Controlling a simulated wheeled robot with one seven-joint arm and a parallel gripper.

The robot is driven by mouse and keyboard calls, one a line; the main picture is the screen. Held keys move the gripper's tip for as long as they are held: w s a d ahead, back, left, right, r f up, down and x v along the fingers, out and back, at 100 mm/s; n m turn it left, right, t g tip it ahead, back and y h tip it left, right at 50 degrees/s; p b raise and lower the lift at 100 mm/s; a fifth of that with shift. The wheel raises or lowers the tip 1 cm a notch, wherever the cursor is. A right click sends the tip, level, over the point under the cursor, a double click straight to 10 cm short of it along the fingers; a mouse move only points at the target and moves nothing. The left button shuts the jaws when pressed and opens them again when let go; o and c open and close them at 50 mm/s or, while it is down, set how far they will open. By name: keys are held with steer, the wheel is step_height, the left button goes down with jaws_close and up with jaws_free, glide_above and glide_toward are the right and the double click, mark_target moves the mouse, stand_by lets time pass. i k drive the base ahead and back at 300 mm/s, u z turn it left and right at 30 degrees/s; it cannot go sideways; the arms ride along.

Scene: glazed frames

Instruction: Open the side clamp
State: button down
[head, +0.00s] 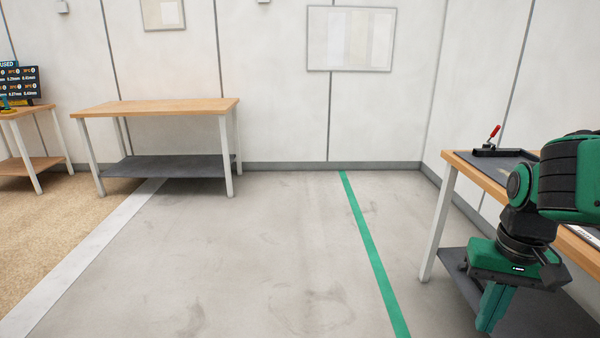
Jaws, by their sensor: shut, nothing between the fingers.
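A clamp with a red handle (494,132) stands at the far left part of the workbench at the right of the head view. The red handle tilts up and to the right. The clamp sits by a low dark fixture (500,152) on a dark mat. My gripper (488,325) points down in front of the bench, nearer to me and lower than the clamp. Its green fingers are together and hold nothing. The clamp and my gripper are well apart. My arm hides part of the bench top.
The right workbench (448,185) has a wooden edge, a white leg and a dark lower shelf (455,262). An empty wooden table (160,105) stands at the back left. Another table (22,112) at far left carries a display screen (28,82). The floor between is clear.

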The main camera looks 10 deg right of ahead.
mark_target(496, 129)
steer(key=z, duration=0.15)
steer(key=i, duration=1.15)
steer(key=z, duration=0.5)
steer(key=i, duration=1.1)
steer(key=z, duration=0.6)
steer(key=i, duration=1.1)
steer(key=z, duration=0.4)
